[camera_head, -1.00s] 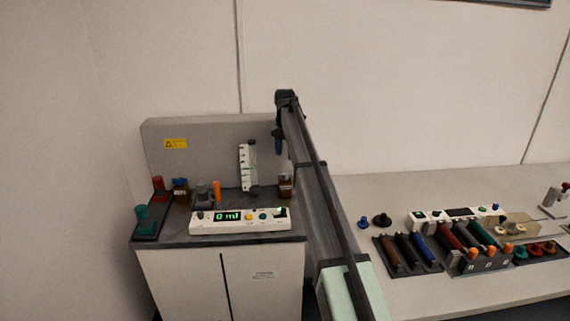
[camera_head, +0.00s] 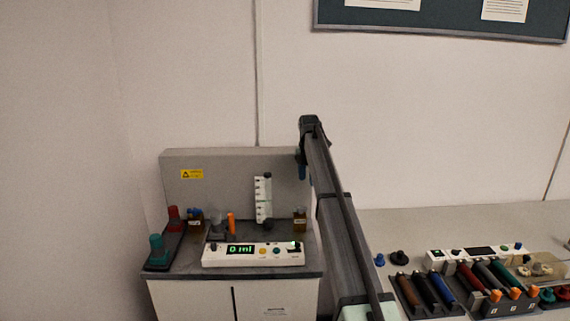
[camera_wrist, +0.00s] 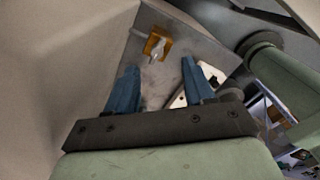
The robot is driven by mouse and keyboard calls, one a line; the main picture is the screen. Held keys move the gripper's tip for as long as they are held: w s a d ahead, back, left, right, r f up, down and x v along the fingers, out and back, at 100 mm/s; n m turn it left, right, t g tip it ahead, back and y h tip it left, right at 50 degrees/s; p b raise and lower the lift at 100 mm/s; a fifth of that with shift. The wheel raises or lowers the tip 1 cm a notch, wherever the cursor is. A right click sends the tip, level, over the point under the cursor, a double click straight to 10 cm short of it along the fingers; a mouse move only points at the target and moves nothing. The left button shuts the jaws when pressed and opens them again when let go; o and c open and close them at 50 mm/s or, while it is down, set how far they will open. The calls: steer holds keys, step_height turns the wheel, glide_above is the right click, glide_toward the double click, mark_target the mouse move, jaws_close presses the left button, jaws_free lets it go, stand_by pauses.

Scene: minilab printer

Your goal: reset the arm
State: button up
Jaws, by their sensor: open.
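My gripper (camera_wrist: 160,95) is open in the wrist view, its two blue fingers spread apart with nothing held between them. An amber bottle (camera_wrist: 157,46) stands on the cabinet top beyond the fingertips. In the head view my arm rises in front of the right end of the left cabinet. The tip of my gripper (camera_head: 302,171) shows there as a small blue part, hanging above an amber bottle (camera_head: 300,218) at the right end of the cabinet top.
A bench (camera_head: 480,222) on the right holds racks of coloured tubes (camera_head: 428,290).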

steer(key=s+d+f+m, duration=0.1)
steer(key=d+f+m, duration=0.5)
steer(key=d+f, duration=0.2)
steer(key=s+d+f+m+g, duration=0.1)
steer(key=s+f+m, duration=0.3)
steer(key=s+f, duration=0.65)
steer(key=s+d+f+m+g, duration=0.1)
steer(key=s+f+m, duration=0.35)
steer(key=f, duration=1.05)
steer(key=s+d+f+m+g, duration=0.1)
steer(key=s+f+m+g, duration=0.15)
steer(key=s+f, duration=0.8)
steer(key=s+a+f+m, duration=0.2)
steer(key=s+f, duration=0.7)
steer(key=s, duration=0.3)
steer(key=s+a+f+m, duration=0.2)
steer(key=s+f+m, duration=0.1)
steer(key=s+f, duration=0.65)
steer(key=s+a+f+m+g, duration=0.1)
steer(key=s, duration=1.3)
steer(key=s+a+m+g, duration=0.1)
steer(key=s+m, duration=0.1)
steer(key=s, duration=1.2)
steer(key=shift+s+a+f+g, duration=0.2)
steer(key=shift+a+f+g, duration=0.1)
steer(key=shift+f+g, duration=0.1)
steer(key=shift+w, duration=0.1)
